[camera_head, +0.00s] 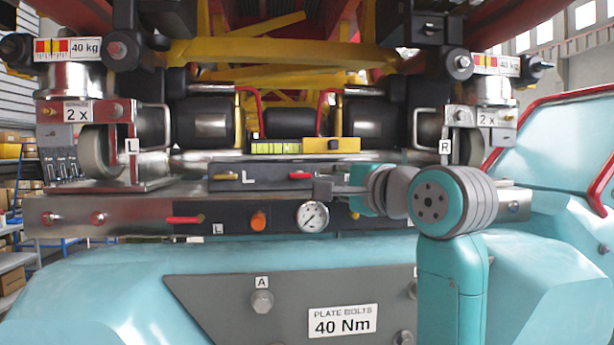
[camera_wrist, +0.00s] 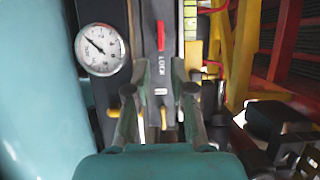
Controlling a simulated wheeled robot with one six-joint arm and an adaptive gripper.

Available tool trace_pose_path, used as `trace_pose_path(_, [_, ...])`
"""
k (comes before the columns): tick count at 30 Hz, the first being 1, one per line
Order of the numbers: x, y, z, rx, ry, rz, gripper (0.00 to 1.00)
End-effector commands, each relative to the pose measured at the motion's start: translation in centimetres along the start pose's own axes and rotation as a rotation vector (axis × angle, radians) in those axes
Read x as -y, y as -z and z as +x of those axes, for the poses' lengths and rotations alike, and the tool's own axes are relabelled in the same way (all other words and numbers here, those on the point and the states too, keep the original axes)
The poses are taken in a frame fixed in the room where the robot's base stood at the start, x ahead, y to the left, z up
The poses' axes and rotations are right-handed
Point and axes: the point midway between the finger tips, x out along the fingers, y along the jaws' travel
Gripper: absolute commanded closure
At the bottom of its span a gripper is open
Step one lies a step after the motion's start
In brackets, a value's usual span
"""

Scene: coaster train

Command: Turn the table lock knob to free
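A dark panel (camera_head: 265,178) sits on the steel beam, with a red handle (camera_head: 300,175) near its right end. I cannot tell for certain which part is the table lock knob. My gripper (camera_wrist: 160,66) is open, its two fingers apart over the strip. A white mark and a yellow part (camera_wrist: 163,118) show between the fingers. In the head view my gripper (camera_head: 322,190) is just right of the panel, partly hidden by my wrist.
A round gauge (camera_head: 312,216) is close below my gripper; it also shows in the wrist view (camera_wrist: 101,48). An orange button (camera_head: 258,220) and a red lever (camera_head: 185,219) are on the lower strip. A yellow-green level (camera_head: 275,147) is above the panel. Yellow and red frame bars stand behind.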

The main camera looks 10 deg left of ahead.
Motion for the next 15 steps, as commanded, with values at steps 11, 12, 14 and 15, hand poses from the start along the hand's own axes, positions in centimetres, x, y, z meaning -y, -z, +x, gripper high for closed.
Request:
trace_pose_path(11, [0.0, -0.1, 3.5, 0.001, -0.002, 0.001, 0.77])
trace_pose_path(12, [0.0, -0.1, 4.2, 0.001, -0.002, 0.001, 0.77])
trace_pose_path(14, [0.0, -0.1, 5.3, 0.002, -0.002, 0.001, 0.77])
trace_pose_path(15, [-0.1, -0.1, 6.1, 0.002, -0.003, 0.001, 0.77])
